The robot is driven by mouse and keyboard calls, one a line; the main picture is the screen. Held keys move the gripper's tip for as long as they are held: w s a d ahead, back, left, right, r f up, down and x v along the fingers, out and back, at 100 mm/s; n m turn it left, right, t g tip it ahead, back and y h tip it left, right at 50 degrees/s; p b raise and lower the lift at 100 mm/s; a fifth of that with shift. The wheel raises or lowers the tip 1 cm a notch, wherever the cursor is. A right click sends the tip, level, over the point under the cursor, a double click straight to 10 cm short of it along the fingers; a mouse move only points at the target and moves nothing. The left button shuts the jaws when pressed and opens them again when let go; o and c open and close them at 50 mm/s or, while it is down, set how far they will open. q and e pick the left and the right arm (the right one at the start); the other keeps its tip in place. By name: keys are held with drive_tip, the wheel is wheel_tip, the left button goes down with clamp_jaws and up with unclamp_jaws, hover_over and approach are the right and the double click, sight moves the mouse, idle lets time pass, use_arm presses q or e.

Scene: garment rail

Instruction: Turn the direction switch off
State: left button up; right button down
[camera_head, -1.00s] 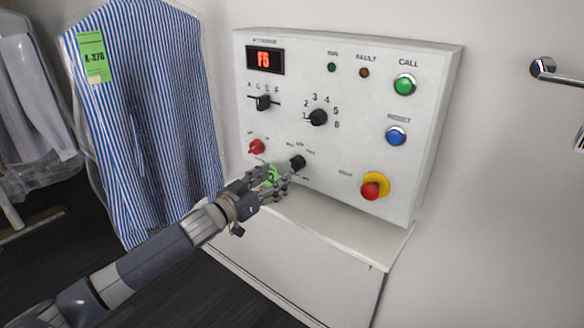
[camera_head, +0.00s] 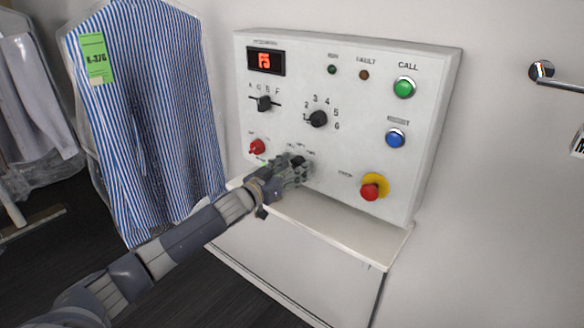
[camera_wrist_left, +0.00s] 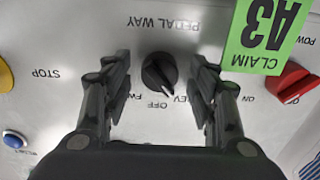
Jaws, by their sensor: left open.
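The direction switch is a black rotary knob (camera_wrist_left: 160,73) on the white control panel (camera_head: 350,72), marked OFF, FW and REV. Its ridge is slanted in the left wrist view; I cannot tell exactly which mark it points to. In the head view the knob is largely hidden by my left gripper (camera_head: 296,170). My left gripper (camera_wrist_left: 162,88) is open, with one finger on each side of the knob. Gaps show between the fingers and the knob. My right gripper is not in view.
A red power switch (camera_wrist_left: 292,82) and a green claim tag (camera_wrist_left: 265,35) are beside the knob. A red stop button (camera_head: 370,192) and a six-position selector (camera_head: 317,118) are nearby. A white ledge (camera_head: 340,228) lies below; a striped shirt (camera_head: 150,110) hangs left.

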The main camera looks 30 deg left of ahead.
use_arm(q)
drive_tip(key=c, duration=1.1)
drive_tip(key=shift+m, duration=0.3)
drive_tip(key=m, duration=0.3)
drive_tip(key=shift+p, duration=0.35)
drive_tip(key=shift+m, duration=2.1)
drive_tip(key=o, duration=1.1)
